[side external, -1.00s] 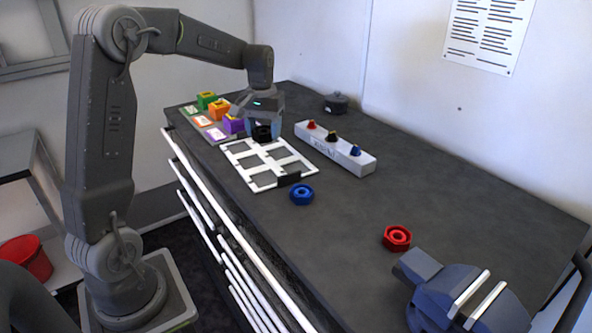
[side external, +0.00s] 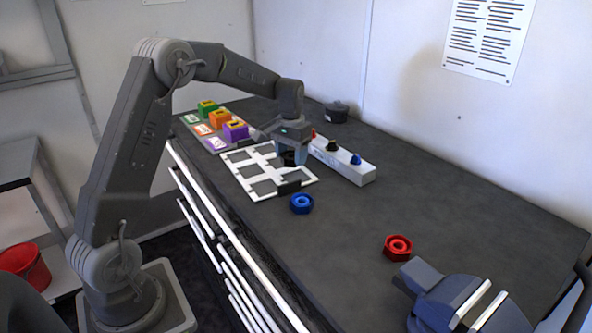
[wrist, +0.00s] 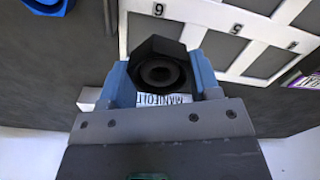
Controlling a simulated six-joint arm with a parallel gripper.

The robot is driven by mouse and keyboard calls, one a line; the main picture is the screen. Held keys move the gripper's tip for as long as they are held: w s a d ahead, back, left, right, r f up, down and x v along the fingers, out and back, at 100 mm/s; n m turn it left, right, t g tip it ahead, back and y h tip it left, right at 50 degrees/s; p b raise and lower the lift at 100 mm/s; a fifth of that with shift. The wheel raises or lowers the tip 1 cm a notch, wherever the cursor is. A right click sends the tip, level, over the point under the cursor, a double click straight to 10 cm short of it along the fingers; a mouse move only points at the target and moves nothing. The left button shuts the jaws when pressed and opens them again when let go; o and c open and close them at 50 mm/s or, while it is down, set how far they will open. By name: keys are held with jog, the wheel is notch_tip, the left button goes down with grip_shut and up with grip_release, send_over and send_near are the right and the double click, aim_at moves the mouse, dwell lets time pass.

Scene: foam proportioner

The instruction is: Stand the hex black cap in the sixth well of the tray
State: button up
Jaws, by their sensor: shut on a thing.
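The black hex cap (wrist: 160,50) is held between the two blue fingers of my gripper (wrist: 160,78) in the wrist view, its round hollow facing the camera. In the side view my gripper (side external: 290,156) holds the cap (side external: 288,159) above the right part of the white tray (side external: 247,172). The tray (wrist: 205,12) also shows in the wrist view, with printed numbers beside its square wells. The number 6 (wrist: 157,10) is just beyond the cap. The cap and gripper partly cover the well by that number, and the gap below the cap cannot be judged.
A white block (side external: 350,168) with coloured knobs stands close behind the gripper. A blue hex cap (side external: 301,203) lies near the tray, a red one (side external: 398,247) farther right by the vise (side external: 450,298). Green, orange and purple blocks (side external: 235,131) stand at the tray's far left.

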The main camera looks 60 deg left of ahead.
aim_at(296, 178)
jog(key=shift+w+d+f, duration=0.35)
jog(key=shift+w+d, duration=0.05)
jog(key=shift+w, duration=0.1)
jog(key=shift+f, duration=2)
jog(key=shift+f, duration=0.2)
